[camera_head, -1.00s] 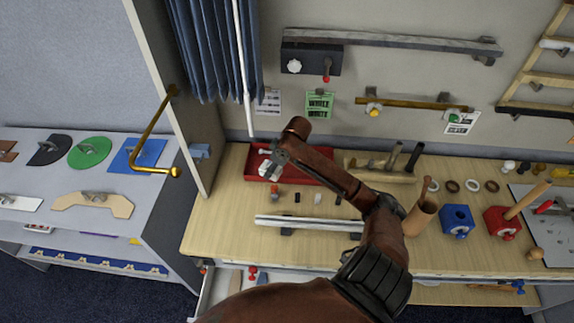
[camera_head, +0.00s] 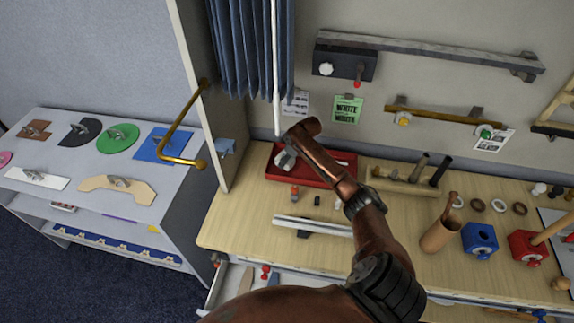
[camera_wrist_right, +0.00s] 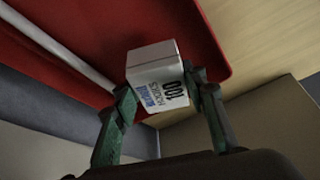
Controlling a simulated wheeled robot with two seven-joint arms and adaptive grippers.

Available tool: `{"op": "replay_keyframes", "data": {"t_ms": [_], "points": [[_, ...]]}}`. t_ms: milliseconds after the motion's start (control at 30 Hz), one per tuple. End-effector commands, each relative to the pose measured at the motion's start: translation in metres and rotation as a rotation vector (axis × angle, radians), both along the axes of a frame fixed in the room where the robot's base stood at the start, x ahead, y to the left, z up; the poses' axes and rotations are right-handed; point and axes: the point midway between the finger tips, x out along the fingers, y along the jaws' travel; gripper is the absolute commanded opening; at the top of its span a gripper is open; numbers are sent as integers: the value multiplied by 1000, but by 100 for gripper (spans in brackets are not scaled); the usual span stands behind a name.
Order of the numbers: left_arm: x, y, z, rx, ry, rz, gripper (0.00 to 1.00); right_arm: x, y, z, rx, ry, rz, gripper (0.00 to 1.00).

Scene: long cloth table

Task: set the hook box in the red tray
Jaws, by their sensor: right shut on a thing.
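The hook box (camera_wrist_right: 153,72) is a small white carton with "100 HOOKS" printed on it, seen in the right wrist view. My right gripper (camera_wrist_right: 164,95) is shut on it, with a green finger on either side. The red tray (camera_wrist_right: 205,35) fills the background behind the box there. In the head view the red tray (camera_head: 338,162) lies on the wooden table, and my right gripper (camera_head: 286,158) is over its left part. My wrist and forearm hide part of the tray. Whether the box touches the tray floor I cannot tell. My left gripper is not in view.
A wooden side panel (camera_head: 225,130) stands left of the tray. A light bar (camera_head: 312,226) and small pieces lie in front. A wooden block with upright tools (camera_head: 405,183) is to the right. A brass rod (camera_head: 182,160) juts out at left.

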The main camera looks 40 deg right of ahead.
Motion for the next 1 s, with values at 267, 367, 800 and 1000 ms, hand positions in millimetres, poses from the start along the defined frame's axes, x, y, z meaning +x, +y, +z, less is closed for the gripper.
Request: {"op": "replay_keyframes", "data": {"t_ms": [267, 367, 800, 1000], "points": [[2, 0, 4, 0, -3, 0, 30, -1, 0, -29, 0, 0, -1, 13], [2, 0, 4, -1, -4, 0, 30, -1, 0, -29, 0, 0, -1, 13], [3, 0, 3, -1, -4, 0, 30, -1, 0, -32, 0, 1, -1, 52], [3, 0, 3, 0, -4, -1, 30, -1, 0, -32, 0, 1, -1, 57]]}}
